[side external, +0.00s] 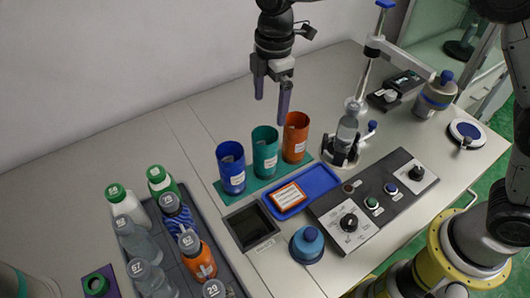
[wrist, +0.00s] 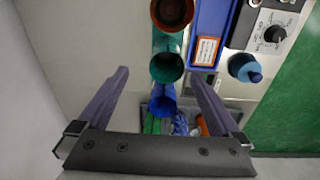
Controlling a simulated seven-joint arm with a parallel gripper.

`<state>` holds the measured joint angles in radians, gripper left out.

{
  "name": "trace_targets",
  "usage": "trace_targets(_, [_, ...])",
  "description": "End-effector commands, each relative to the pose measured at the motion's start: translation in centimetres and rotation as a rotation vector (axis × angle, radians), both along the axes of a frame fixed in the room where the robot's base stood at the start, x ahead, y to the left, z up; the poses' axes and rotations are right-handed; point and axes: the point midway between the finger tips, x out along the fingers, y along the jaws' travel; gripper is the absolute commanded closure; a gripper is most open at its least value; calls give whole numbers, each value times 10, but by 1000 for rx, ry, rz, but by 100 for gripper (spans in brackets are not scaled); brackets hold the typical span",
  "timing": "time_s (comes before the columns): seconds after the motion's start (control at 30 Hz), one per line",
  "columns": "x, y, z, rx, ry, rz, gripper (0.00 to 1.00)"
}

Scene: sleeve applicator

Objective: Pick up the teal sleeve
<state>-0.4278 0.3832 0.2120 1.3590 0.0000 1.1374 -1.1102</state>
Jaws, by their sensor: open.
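The teal sleeve (side external: 265,152) stands upright on a green mat (side external: 221,191), between a blue sleeve (side external: 231,168) and an orange sleeve (side external: 295,138). In the wrist view the teal sleeve (wrist: 167,66) shows its open top, beyond the fingertips and roughly midway between them. The orange sleeve (wrist: 172,12) is above it and the blue sleeve (wrist: 163,100) below it in that picture. My gripper (side external: 271,108) is open and empty, with its fingers pointing down above the sleeves. Its two fingers also show in the wrist view (wrist: 158,72).
A blue tray (side external: 325,178) with an orange-edged card lies in front of the sleeves. A bottle (side external: 347,132) stands in the applicator at right. A control panel (side external: 378,207), a blue-capped jar (side external: 307,243) and a rack of bottles (side external: 222,262) are nearby. The table behind the sleeves is clear.

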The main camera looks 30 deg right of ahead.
Motion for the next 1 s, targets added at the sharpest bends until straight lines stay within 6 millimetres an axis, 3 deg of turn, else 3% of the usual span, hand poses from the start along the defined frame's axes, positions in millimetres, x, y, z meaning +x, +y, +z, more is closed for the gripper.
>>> trace_targets(0.03, [-3, 6, -13, -11, 24, 14, 0])
trace_targets(0.2, [-9, 16, -32, -23, 48, 36, 0])
trace_targets(0.6, [-9, 15, -99, -23, 49, 33, 0])
trace_targets(0.87, [-9, 16, -117, -23, 47, 33, 0])
trace_targets(1.0, [-10, 17, -137, -24, 50, 33, 0])
